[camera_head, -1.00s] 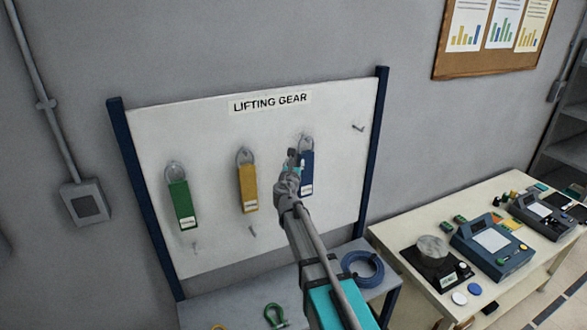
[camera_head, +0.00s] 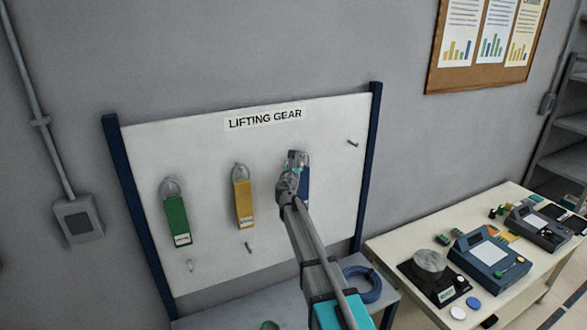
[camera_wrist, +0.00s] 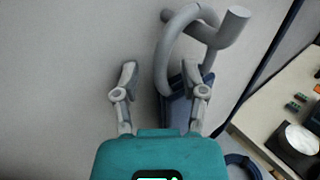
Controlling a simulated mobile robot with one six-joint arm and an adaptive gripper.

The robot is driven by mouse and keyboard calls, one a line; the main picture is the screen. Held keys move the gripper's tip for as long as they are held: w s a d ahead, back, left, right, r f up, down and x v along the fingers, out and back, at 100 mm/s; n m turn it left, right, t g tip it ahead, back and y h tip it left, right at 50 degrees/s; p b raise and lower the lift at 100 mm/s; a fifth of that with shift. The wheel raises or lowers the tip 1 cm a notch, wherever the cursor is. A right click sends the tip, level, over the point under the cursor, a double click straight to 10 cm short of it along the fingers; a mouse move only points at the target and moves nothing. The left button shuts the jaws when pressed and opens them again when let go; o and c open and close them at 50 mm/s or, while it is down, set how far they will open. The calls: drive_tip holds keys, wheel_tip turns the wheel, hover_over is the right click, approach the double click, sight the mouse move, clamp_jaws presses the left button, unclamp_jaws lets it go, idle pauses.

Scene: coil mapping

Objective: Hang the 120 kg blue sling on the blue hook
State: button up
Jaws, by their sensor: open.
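The blue sling, a flat blue body with a grey ring at its top, hangs on the white board; its lower part (camera_head: 306,188) shows beside my gripper (camera_head: 297,158). In the wrist view its ring (camera_wrist: 160,55) is around a thick grey peg (camera_wrist: 232,27), and its blue body (camera_wrist: 177,108) hangs below. My gripper (camera_wrist: 160,76) is open, with the left finger clear of the ring and the right finger overlapping the ring's lower right in the picture. I cannot tell whether they touch. No hook looks blue. The sling's label is hidden.
Green (camera_head: 177,221) and yellow (camera_head: 243,204) slings hang to the left. Bare pegs show at upper right (camera_head: 352,143) and low on the board (camera_head: 248,248). A blue coil (camera_head: 362,285) lies on the bench below. A table (camera_head: 390,240) with instruments stands at right.

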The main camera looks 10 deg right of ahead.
clamp_jaws()
idle(0.3)
drive_tip(key=shift+s+r, duration=0.1)
drive_tip(key=shift+r, duration=0.1)
drive_tip(key=shift+s+d+r+p, duration=0.15)
drive_tip(key=shift+s+r+p, duration=0.15)
drive_tip(key=shift+r+p, duration=0.6)
drive_tip(key=shift+s+r+p, duration=0.2)
drive_tip(key=shift+r+p, duration=0.05)
drive_tip(key=shift+p, duration=0.2)
drive_tip(key=shift+s, duration=0.15)
idle(0.5)
drive_tip(key=shift+s+d, duration=0.2)
drive_tip(key=shift+s, duration=0.1)
drive_tip(key=shift+s+d, duration=0.1)
drive_tip(key=shift+s, duration=0.25)
